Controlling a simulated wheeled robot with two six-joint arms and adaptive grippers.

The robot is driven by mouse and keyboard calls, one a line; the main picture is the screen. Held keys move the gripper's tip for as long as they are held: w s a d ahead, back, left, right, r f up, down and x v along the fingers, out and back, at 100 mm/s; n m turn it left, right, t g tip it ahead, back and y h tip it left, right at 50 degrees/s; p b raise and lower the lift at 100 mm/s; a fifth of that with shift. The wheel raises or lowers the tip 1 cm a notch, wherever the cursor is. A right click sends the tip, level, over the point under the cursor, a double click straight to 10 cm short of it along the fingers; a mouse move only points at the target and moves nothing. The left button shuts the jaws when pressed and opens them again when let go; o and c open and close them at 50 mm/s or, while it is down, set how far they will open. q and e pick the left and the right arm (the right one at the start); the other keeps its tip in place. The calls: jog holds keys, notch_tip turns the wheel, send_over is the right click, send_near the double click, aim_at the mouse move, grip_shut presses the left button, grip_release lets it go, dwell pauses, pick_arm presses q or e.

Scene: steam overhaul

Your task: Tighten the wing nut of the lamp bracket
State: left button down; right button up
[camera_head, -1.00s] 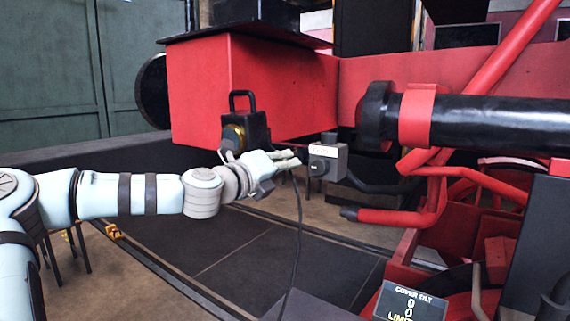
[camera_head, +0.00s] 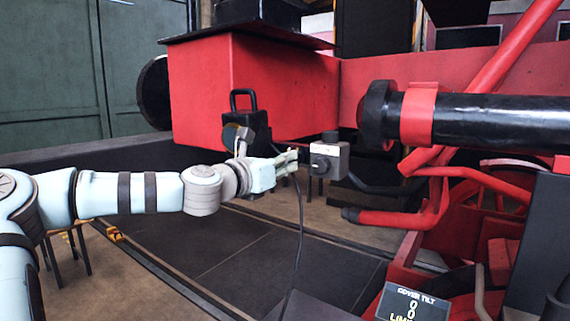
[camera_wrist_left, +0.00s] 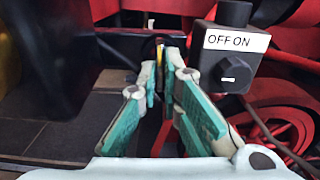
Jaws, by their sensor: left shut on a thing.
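The black lamp (camera_head: 258,122) with a loop handle hangs in front of the red beam, and its dark body (camera_wrist_left: 55,60) fills the left of the left wrist view. My left gripper (camera_head: 290,160) is just right of and below the lamp. In the left wrist view its green-padded fingers (camera_wrist_left: 160,82) are closed together on a small, thin, yellowish piece, which I take for the wing nut (camera_wrist_left: 160,47). The fingers hide most of it, so its angle cannot be told. The bracket behind is dark and hard to make out. My right gripper is not in view.
A grey switch box (camera_head: 328,158) stands close right of the fingertips; its label (camera_wrist_left: 236,42) reads OFF ON above a black knob (camera_wrist_left: 236,72). A thin cable (camera_head: 300,220) hangs below the gripper. Red pipes (camera_head: 395,215) and a black cylinder (camera_head: 490,120) are at right.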

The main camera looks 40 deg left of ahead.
pick_arm(q)
jog(key=shift+a+r+m, duration=0.15)
jog(key=shift+r+m, duration=0.05)
jog(key=shift+m, duration=0.1)
dwell(0.4)
jog(key=c, duration=1.8)
grip_release()
jog(key=shift+f, duration=0.15)
jog(key=shift+o, duration=0.2)
notch_tip(320, 180, up, 10)
